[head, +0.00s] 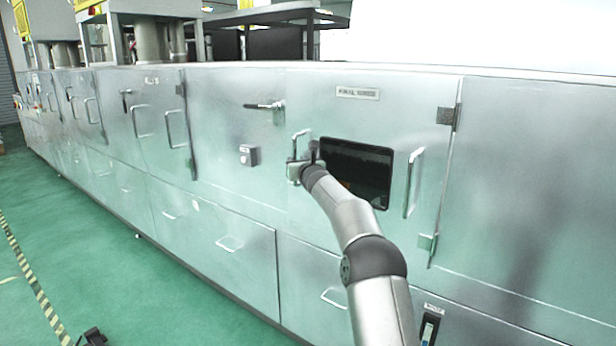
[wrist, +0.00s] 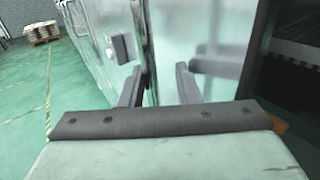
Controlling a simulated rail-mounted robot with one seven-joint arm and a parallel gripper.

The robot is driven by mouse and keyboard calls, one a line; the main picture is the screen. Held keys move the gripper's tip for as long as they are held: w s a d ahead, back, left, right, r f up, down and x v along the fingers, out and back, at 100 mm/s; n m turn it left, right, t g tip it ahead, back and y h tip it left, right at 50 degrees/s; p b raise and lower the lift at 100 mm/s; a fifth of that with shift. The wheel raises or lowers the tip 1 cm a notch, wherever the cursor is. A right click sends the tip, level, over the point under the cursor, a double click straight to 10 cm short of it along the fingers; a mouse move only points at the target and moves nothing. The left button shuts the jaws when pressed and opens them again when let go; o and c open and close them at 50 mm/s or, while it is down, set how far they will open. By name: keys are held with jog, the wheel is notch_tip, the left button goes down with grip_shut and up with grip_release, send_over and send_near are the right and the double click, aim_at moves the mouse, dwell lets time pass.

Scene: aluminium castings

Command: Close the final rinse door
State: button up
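The final rinse door (head: 400,120) is a metal panel with a name label (head: 357,93), a dark window (head: 355,172) and hinges on its right side. In the head view it looks flush or nearly flush with the machine front. A narrow dark gap runs along an upright edge in the wrist view (wrist: 149,62). One handle (head: 413,183) stands right of the window, another (head: 299,140) left of it. My gripper (head: 298,168) is at the door's left side, below the left handle. In the wrist view its fingers (wrist: 158,88) are apart, with nothing clearly held; contact cannot be told.
A lever latch (head: 265,106) and a small grey box (head: 249,155) are on the panel left of the door. More cabinet doors and drawers run along the machine to the left. The green floor (head: 130,290) in front is mostly clear.

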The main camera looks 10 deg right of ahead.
jog(key=s+d+b, duration=0.1)
jog(key=s+b, duration=0.6)
jog(key=s, duration=0.9)
jog(key=shift+s+d+b, duration=0.25)
jog(key=shift+s+b, duration=0.05)
jog(key=shift+b, duration=0.05)
jog(key=s+a+r+n+g+y+p, duration=0.2)
jog(key=s+a+n+y+p, duration=0.2)
jog(key=s+a+n, duration=0.35)
jog(key=s+a+f+n+g+y+p, duration=0.1)
jog(key=s+a+f+n+g+p, duration=0.35)
jog(key=s+n, duration=0.45)
jog(key=s+a+f+n+g+p, duration=0.3)
jog(key=s+a+n+g, duration=0.3)
jog(key=s, duration=0.4)
jog(key=s+d+f+n+g+h+p, duration=0.1)
jog(key=s+d+f+n+h, duration=0.1)
jog(key=s, duration=0.5)
jog(key=s+d+f+n+g+h+p, duration=0.2)
jog(key=s+d+n, duration=0.2)
jog(key=s+n, duration=0.2)
jog(key=s+d+f+n+g+h+p, duration=0.2)
jog(key=s+n, duration=0.3)
jog(key=s, duration=0.5)
jog(key=shift+s+d+f, duration=0.25)
jog(key=shift+d+f, duration=0.05)
jog(key=shift+d, duration=0.45)
